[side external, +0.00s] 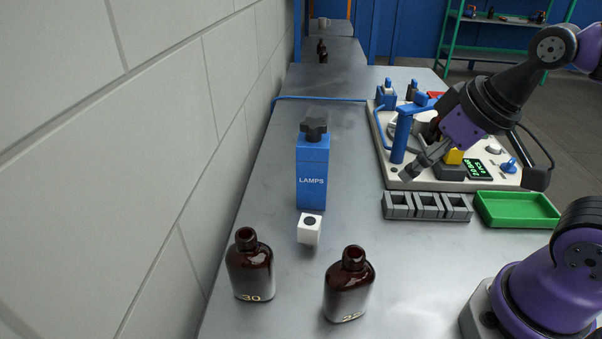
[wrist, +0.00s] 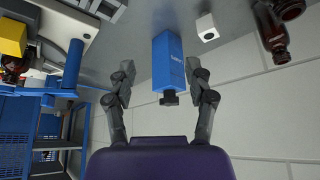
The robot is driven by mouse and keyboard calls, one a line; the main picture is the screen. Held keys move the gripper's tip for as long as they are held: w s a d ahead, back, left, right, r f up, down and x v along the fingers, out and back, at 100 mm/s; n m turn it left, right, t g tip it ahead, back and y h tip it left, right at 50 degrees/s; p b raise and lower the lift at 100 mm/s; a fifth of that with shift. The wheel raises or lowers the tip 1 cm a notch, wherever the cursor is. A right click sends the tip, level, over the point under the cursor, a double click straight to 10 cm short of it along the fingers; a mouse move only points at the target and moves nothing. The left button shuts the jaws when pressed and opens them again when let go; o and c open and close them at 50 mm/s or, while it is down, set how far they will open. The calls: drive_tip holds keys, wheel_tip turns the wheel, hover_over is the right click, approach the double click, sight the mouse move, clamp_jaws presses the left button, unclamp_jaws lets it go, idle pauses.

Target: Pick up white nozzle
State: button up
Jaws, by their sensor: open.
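The white nozzle (side external: 309,229) appears as a small white block with a dark round spot on its top. It stands on the grey table in front of the blue LAMPS box and behind two amber bottles. In the wrist view it shows at the upper right (wrist: 207,27), beyond the right finger. My gripper (side external: 413,170) is above the front left of the white station board, to the right of the nozzle and apart from it. In the wrist view my gripper (wrist: 160,67) has its fingers spread, with nothing held; the blue box appears between them in the distance.
The blue LAMPS box (side external: 312,177) with a black knob stands just behind the nozzle. Amber bottles stand at the front left (side external: 250,267) and front middle (side external: 349,287). A grey slotted holder (side external: 427,206) and green tray (side external: 517,210) lie right. A wall (side external: 130,170) borders the table's left.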

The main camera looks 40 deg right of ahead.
drive_tip(key=shift+o, duration=1.4)
drive_tip(key=n+g+y, duration=0.2)
drive_tip(key=n, duration=0.4)
approach(316, 222)
drive_tip(key=shift+n+y, duration=0.3)
drive_tip(key=shift+n, duration=0.3)
drive_tip(key=x, duration=0.6)
drive_tip(key=shift+f, duration=0.15)
drive_tip(key=shift+d+x, duration=0.2)
drive_tip(key=shift+x, duration=2.95)
